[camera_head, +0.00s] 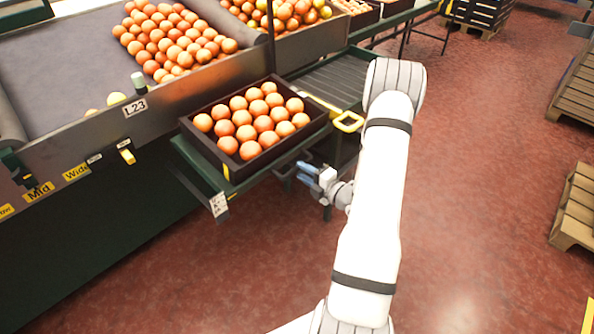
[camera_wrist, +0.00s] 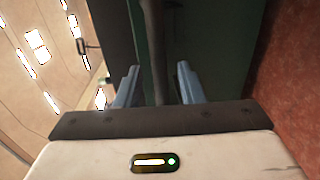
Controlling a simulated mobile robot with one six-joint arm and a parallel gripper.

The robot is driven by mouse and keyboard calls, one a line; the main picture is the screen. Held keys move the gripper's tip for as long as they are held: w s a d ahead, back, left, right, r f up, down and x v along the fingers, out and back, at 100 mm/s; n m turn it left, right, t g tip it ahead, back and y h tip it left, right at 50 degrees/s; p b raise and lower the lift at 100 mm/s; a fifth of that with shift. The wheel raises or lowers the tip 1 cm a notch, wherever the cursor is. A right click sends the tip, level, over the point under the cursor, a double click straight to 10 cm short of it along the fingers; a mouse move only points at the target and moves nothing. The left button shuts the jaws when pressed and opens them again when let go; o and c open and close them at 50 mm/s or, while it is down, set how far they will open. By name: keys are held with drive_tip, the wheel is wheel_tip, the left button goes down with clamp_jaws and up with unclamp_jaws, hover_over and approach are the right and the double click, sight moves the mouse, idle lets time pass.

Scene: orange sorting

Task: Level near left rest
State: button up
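A dark crate (camera_head: 232,163) full of oranges sits on a green rest (camera_head: 196,158) beside the sorting line. A white label (camera_head: 219,204) hangs at the rest's near left corner. I cannot tell whether the rest is level. My gripper (camera_head: 299,172) is below and right of the crate, near the rest's front side, its blue fingers pointing left. In the wrist view my gripper (camera_wrist: 158,68) is open, its fingers apart. A dark bar (camera_wrist: 155,45) runs between the fingers, in front of a green panel (camera_wrist: 208,40); contact is not visible.
A yellow-framed piece (camera_head: 348,122) stands right of the crate, next to a roller conveyor (camera_head: 335,80). The sorting bed (camera_head: 60,75) with loose oranges lies behind. Wooden pallets (camera_head: 578,205) are at the right edge. The red floor (camera_head: 480,170) between is clear.

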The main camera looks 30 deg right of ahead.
sight(298, 169)
drive_tip(key=shift+x, duration=1.55)
drive_tip(key=shift+c, duration=0.5)
clamp_jaws()
